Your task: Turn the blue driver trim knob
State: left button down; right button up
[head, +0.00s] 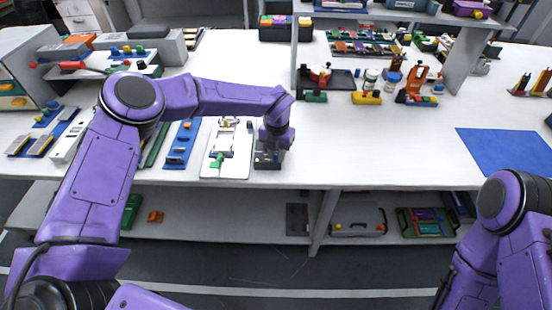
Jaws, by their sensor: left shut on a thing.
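My left gripper (268,160) points down at the front edge of the white table, just right of a white board. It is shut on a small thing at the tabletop. My fingers and wrist hide most of that thing, so I cannot tell its colour or whether it is the blue driver trim knob. Small blue and other coloured knobs (115,51) show on a unit at the back left, away from the gripper. My right arm is at the lower right, and its gripper is out of view.
The white board (240,166) with a green piece lies left of my left gripper. Blue strips (181,146) lie further left. A blue mat (505,152) lies at the right. The front middle of the table (380,150) is clear. A shelf post (294,50) stands behind.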

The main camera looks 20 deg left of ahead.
pick_arm(q)
jog(key=c, duration=1.2)
grip_release()
jog(key=shift+o, duration=1.2)
jog(key=shift+w+f, duration=0.1)
jog(key=shift+w, duration=0.1)
jog(key=shift+r, duration=0.4)
notch_tip(320, 180, up, 10)
jog(key=b, duration=0.2)
jog(key=shift+f, duration=0.2)
